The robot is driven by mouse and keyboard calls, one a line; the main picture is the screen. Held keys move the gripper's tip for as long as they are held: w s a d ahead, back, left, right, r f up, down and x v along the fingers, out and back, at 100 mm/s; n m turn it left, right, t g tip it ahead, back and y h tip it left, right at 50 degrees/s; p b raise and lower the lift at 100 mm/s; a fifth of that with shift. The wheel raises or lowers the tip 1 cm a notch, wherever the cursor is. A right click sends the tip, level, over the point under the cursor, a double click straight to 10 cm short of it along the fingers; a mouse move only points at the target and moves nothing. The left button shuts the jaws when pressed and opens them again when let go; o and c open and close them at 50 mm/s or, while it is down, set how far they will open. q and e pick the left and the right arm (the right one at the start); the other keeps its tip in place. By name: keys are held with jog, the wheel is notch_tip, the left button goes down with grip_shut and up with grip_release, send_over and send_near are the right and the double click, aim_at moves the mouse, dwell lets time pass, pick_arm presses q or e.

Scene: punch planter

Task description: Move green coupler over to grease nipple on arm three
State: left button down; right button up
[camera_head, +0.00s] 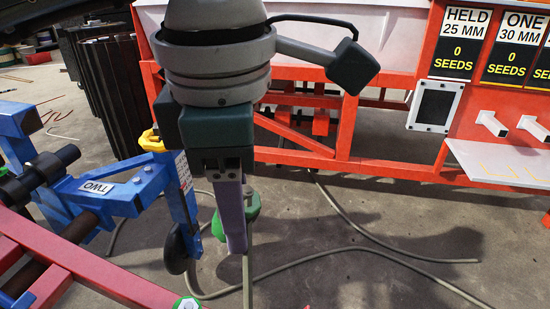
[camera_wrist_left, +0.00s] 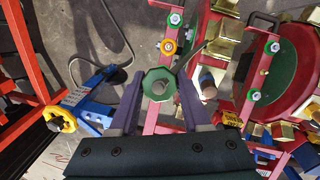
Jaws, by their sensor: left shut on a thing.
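My left gripper (camera_head: 238,240) hangs in the middle of the head view, pointing down, with purple fingers. It is shut on the green coupler (camera_head: 251,203), which is partly hidden behind the fingers. In the left wrist view the coupler (camera_wrist_left: 151,77) shows as a green octagonal collar between the fingertips (camera_wrist_left: 158,88). A grey hose (camera_head: 248,280) hangs below it. A blue arm labelled TWO (camera_head: 97,187) is at the left. I cannot make out a label for arm three or its grease nipple. My right gripper is not in view.
A yellow ring (camera_head: 151,140) sits on the blue frame near my gripper. A red bar (camera_head: 90,268) with a green-collared nut (camera_head: 187,303) crosses the lower left. A red frame with seed panels (camera_head: 465,45) stands behind. Concrete floor (camera_head: 360,255) is open at right, with hose lying on it.

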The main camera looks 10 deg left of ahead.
pick_arm(q)
jog(key=shift+d+r+p, duration=0.25)
jog(key=shift+r+p, duration=0.2)
jog(key=shift+r, duration=0.2)
jog(key=shift+d+r+p, duration=0.25)
jog(key=shift+r+p, duration=0.15)
jog(key=shift+r, duration=0.25)
jog(key=shift+d+r+p, duration=0.25)
jog(key=shift+r+p, duration=0.2)
jog(key=shift+r, duration=0.2)
